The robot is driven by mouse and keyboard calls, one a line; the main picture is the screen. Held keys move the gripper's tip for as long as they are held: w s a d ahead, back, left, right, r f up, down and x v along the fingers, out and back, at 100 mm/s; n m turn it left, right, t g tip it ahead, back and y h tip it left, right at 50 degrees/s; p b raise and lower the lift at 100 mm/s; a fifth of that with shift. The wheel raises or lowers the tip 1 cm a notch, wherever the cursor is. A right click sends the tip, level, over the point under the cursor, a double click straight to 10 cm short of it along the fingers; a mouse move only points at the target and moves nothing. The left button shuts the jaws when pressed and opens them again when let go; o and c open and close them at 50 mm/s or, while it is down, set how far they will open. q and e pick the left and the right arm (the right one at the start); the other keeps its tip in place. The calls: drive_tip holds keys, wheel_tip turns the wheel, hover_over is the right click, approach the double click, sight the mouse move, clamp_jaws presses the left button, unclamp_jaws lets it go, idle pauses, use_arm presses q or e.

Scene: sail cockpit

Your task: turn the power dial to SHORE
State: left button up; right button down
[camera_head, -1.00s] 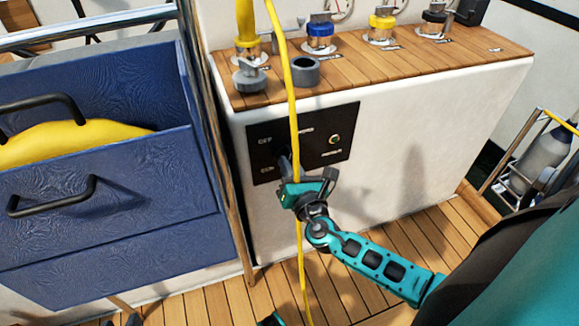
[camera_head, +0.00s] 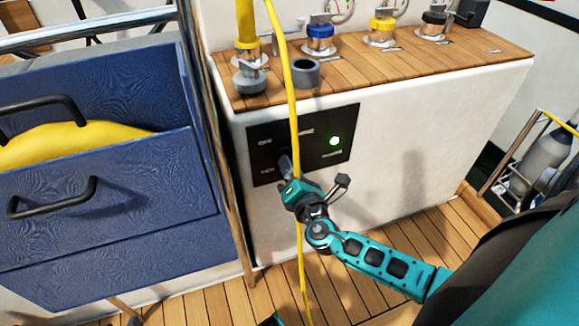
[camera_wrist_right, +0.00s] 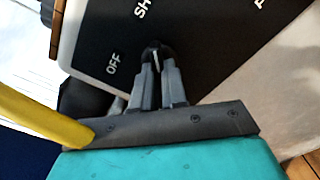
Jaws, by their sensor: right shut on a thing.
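My right gripper (camera_head: 285,165) is at the panel's lower left. In the right wrist view its fingers (camera_wrist_right: 157,75) are closed on the small black dial (camera_wrist_right: 152,50). A white mark on the dial points roughly up, toward a partly visible label starting "SH" (camera_wrist_right: 142,8). The OFF label (camera_wrist_right: 113,63) lies left of the dial. The fingers hide part of the dial.
A yellow cable (camera_head: 292,90) hangs in front of the panel, close to my right gripper; it also crosses the wrist view (camera_wrist_right: 40,115). A blue locker (camera_head: 110,200) stands at left. Valves and a grey ring (camera_head: 305,72) are on the wooden top.

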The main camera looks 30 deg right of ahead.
drive_tip(key=c, duration=1.3)
unclamp_jaws()
drive_tip(key=shift+o, duration=0.7)
use_arm(q)
drive_tip(key=shift+w, duration=0.1)
use_arm(e)
drive_tip(key=shift+s, duration=0.15)
use_arm(q)
drive_tip(key=shift+s+a+p, duration=0.2)
drive_tip(key=shift+s+p, duration=0.05)
drive_tip(key=shift+p, duration=0.35)
use_arm(e)
drive_tip(key=v, duration=1.2)
drive_tip(key=shift+s+a, duration=0.15)
drive_tip(key=shift+s, duration=0.15)
use_arm(q)
drive_tip(key=shift+w+r, duration=0.15)
drive_tip(key=shift+r, duration=0.15)
